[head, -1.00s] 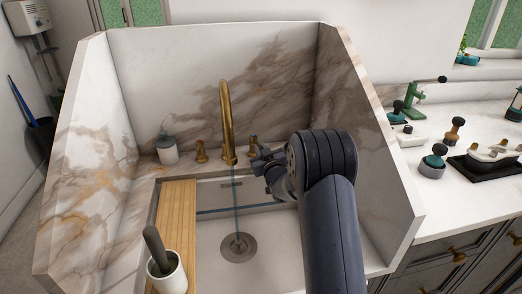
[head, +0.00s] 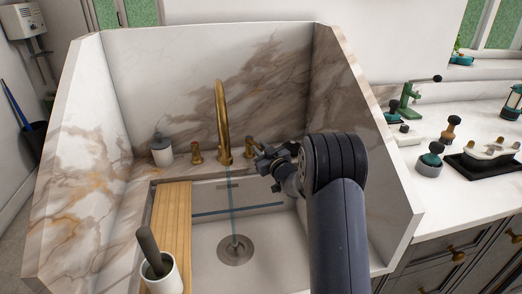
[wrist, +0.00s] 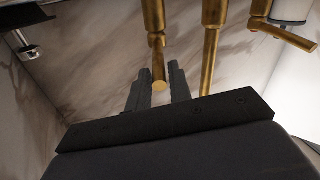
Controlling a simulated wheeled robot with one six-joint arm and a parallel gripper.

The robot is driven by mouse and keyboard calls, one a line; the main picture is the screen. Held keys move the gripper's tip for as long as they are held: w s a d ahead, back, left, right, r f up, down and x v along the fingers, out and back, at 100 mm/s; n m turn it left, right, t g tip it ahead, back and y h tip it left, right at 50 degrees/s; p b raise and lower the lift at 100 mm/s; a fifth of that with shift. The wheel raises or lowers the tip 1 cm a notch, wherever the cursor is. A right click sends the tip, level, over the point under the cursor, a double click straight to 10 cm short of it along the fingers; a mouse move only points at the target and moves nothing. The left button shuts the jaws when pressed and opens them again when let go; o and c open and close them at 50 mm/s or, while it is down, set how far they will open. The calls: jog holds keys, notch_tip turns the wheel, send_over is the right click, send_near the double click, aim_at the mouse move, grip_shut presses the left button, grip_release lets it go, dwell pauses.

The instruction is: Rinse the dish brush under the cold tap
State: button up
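The dish brush seems to be the dark grey handle (head: 149,245) standing tilted in a white cup (head: 167,282); its head is hidden. The brass tap (head: 222,115) has a left handle (head: 196,153) and a right handle (head: 249,148). A thin stream of water (head: 232,195) falls from the spout to the drain. My gripper (head: 264,159) is beside the right handle. In the wrist view, its two fingers (wrist: 159,80) are spread, with the right handle's lever (wrist: 157,55) between them and narrow gaps at its sides. The gripper holds nothing.
High marble walls (head: 345,110) enclose the sink on the left, back and right. A wooden board (head: 172,215) covers the basin's left side. A soap bottle (head: 162,152) stands behind it. The right counter (head: 455,205) holds several stamps and tools.

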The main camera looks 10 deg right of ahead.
jog(key=shift+o, duration=1.4)
jog(key=b+v, duration=0.1)
jog(key=v, duration=1)
jog(key=shift+w, duration=0.15)
jog(key=p+x, duration=0.1)
jog(key=x, duration=0.9)
jog(key=shift+w+a, duration=0.2)
jog(key=shift+w, duration=0.2)
jog(key=shift+s+a+m+h, duration=0.1)
jog(key=shift+a+m+h, duration=0.05)
jog(key=shift+m+h, duration=0.15)
